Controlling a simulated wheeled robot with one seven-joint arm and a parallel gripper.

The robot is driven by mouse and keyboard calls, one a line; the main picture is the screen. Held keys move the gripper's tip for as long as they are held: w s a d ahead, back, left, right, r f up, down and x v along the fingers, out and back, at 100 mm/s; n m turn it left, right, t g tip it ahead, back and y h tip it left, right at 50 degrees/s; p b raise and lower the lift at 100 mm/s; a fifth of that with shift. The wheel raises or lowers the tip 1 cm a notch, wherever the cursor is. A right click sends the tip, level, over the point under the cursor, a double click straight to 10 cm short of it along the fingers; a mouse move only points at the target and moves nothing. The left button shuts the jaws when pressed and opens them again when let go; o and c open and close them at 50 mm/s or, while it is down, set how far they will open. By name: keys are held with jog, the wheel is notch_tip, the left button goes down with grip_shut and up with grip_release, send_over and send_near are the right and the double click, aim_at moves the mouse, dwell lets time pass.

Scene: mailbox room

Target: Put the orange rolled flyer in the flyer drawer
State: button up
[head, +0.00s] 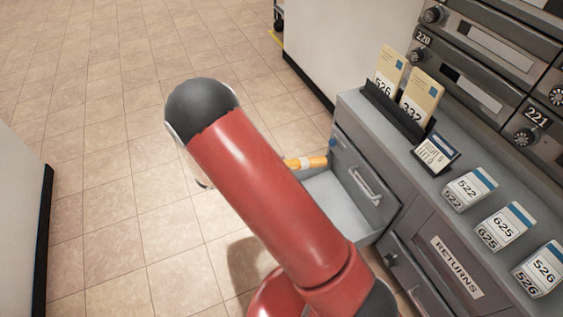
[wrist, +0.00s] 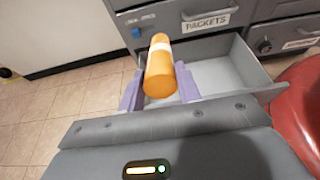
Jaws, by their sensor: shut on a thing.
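The orange rolled flyer (wrist: 160,75), with a pale band near its far end, is held between the purple fingers of my gripper (wrist: 159,88). In the head view one end of the flyer (head: 308,162) sticks out to the right from behind my red arm, which hides the gripper. An open grey drawer (head: 333,203) stands out from the cabinet; in the wrist view this drawer (wrist: 232,73) appears empty where visible. The flyer is above the drawer's left part in the wrist view. I cannot read a label on the open drawer.
A closed drawer labelled PACKETS (wrist: 205,22) is just above the open one. The counter holds a black card holder (head: 392,110), a small sign (head: 436,152) and several numbered boxes (head: 500,228). A RETURNS panel (head: 456,266) is at right. Tiled floor (head: 90,130) is clear at left.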

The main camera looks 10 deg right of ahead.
jog(key=shift+w+d+f, duration=0.15)
jog(key=shift+w+f, duration=0.05)
jog(key=shift+f, duration=0.15)
jog(key=w+d+f+b, duration=0.1)
jog(key=d+f+b, duration=0.6)
jog(key=f, duration=0.3)
jog(key=shift+w+d+f+b, duration=0.2)
jog(key=shift+d+b, duration=0.05)
jog(key=shift+b, duration=0.35)
jog(key=o, duration=1)
jog(key=shift+o, duration=0.2)
jog(key=shift+a, duration=0.1)
jog(key=p+v, duration=0.1)
jog(key=v, duration=0.6)
jog(key=shift+a+r, duration=0.15)
jog(key=shift+a, duration=0.15)
jog(key=shift+s, duration=0.15)
